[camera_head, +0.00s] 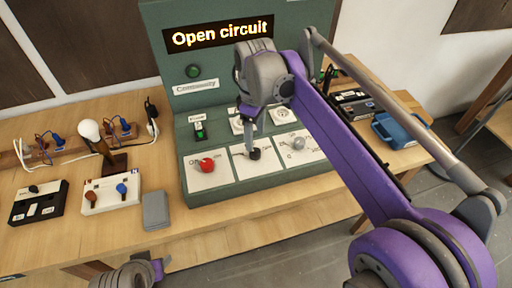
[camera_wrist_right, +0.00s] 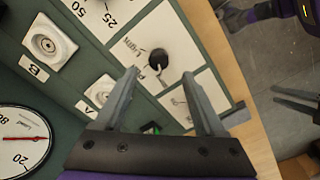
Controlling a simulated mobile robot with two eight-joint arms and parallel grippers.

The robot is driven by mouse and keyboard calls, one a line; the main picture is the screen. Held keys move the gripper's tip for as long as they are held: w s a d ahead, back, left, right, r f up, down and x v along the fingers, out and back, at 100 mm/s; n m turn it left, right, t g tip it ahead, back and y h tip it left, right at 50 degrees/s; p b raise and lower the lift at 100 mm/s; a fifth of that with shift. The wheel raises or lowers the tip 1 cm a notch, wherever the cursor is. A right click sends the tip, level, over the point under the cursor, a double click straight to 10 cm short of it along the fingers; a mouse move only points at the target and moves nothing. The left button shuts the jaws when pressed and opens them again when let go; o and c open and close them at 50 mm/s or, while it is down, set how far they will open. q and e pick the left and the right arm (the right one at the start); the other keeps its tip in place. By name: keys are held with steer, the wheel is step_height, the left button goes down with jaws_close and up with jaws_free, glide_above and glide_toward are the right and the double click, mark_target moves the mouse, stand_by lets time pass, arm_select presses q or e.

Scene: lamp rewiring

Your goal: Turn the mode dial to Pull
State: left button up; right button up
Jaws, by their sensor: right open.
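The mode dial is a black knob (camera_head: 254,154) on a white plate at the middle of the green panel's front row. In the right wrist view the dial (camera_wrist_right: 158,58) shows with small lettering around it, and its pointer direction is too small to tell. My right gripper (camera_head: 250,140) comes down over the dial in the head view. In the right wrist view its fingers (camera_wrist_right: 160,80) are open and apart, with the dial seen beyond and between the tips. Contact cannot be told. My left gripper (camera_head: 135,272) shows only partly at the bottom edge.
The green panel (camera_head: 183,70) bears an "Open circuit" display (camera_head: 218,33). A red knob (camera_head: 207,165) and a grey knob (camera_head: 298,143) flank the dial. Left stand a lamp bulb (camera_head: 89,130), wiring and two small boxes. A blue item (camera_head: 400,129) lies at right.

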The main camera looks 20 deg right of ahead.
mark_target(255, 151)
step_height(255, 151, down, 6)
steer(key=shift+w+f, duration=0.1)
steer(key=shift+f, duration=0.05)
steer(key=shift+c, duration=0.3)
jaws_close()
